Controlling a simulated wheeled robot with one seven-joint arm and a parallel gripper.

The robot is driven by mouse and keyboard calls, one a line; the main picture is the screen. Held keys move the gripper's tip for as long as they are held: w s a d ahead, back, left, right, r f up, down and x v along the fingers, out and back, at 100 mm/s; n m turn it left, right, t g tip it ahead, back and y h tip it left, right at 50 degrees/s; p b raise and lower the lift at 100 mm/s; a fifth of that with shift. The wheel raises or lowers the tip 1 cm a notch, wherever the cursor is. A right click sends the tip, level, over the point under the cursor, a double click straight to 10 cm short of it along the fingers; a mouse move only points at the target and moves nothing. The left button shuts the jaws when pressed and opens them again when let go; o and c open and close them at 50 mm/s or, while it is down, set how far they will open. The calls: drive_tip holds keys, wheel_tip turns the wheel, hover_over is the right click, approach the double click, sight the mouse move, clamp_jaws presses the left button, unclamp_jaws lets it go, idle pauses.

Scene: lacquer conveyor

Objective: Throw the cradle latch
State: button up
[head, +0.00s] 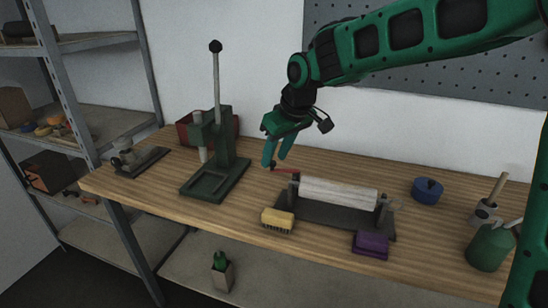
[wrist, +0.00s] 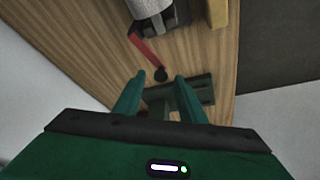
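The cradle (head: 318,213) is a dark stand on the bench that holds a white roller (head: 338,193); the roller's end also shows at the top of the wrist view (wrist: 147,6). Its latch is a red lever (head: 286,170) at the left end, tipped with a black knob. In the wrist view the red lever (wrist: 146,50) runs down to the black knob (wrist: 160,74). My gripper (head: 275,161) is open above the latch, fingers pointing down. In the wrist view the knob appears between the fingertips; I cannot tell whether they touch it.
A green lever press (head: 228,165) stands left of my gripper. A yellow brush (head: 277,220) and a purple block (head: 371,244) lie by the cradle's front. A blue tin (head: 427,191) and a green pot (head: 489,249) stand to the right.

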drive_tip(key=shift+w+a+f, duration=0.1)
drive_tip(key=shift+w+f, duration=0.05)
drive_tip(key=shift+f, duration=0.3)
clamp_jaws()
